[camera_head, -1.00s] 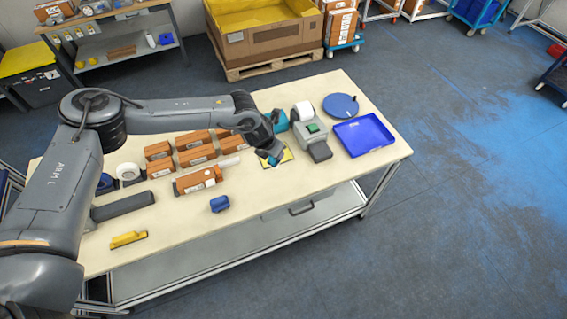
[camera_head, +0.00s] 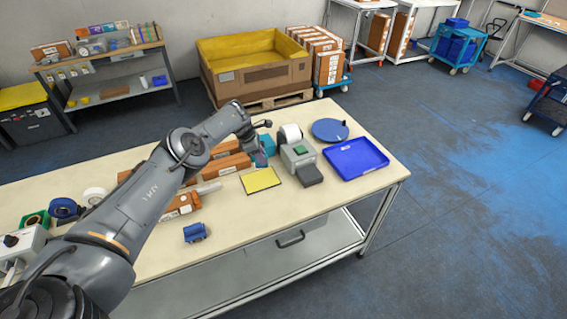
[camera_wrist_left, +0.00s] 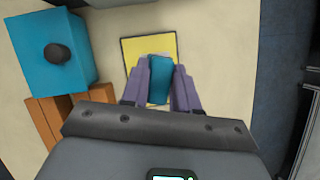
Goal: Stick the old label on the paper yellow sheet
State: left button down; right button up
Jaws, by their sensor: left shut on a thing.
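The yellow sheet (camera_head: 261,180), with a dark border, lies flat on the table left of the grey label printer; its visible face looks plain. My left gripper (camera_head: 262,158) is beyond the sheet's back edge in the head view. In the left wrist view its purple fingers (camera_wrist_left: 160,88) are shut on a flat teal-blue piece (camera_wrist_left: 159,72), which covers part of the yellow sheet (camera_wrist_left: 135,47). I cannot make out the old label, on the piece or elsewhere. My right gripper is not in view.
A teal block with a black knob (camera_wrist_left: 62,75) stands near brown boxes (camera_head: 231,166). The grey printer (camera_head: 297,158), blue tray (camera_head: 357,160) and blue disc (camera_head: 329,129) are to the right. A small blue item (camera_head: 195,233) lies in front. The front right of the table is clear.

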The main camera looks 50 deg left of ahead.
aim_at(265, 179)
pick_arm(q)
jog(key=shift+s+a+f+b, duration=0.2)
jog(key=shift+s+a+f, duration=0.1)
jog(key=shift+f, duration=0.2)
jog(key=shift+s+a+f+b, duration=0.2)
jog(key=shift+s+f, duration=0.05)
jog(key=shift+f, duration=0.25)
jog(key=shift+f+b, duration=0.35)
jog(key=shift+f, duration=0.05)
notch_tip(265, 179, down, 4)
jog(key=b, duration=0.4)
jog(key=shift+d, duration=0.1)
jog(key=shift+f+b, duration=0.6)
jog(key=shift+b, duration=0.2)
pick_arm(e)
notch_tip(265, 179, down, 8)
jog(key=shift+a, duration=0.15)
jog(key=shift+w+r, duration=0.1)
pick_arm(q)
jog(key=shift+f, duration=0.15)
jog(key=shift+f+b, duration=0.35)
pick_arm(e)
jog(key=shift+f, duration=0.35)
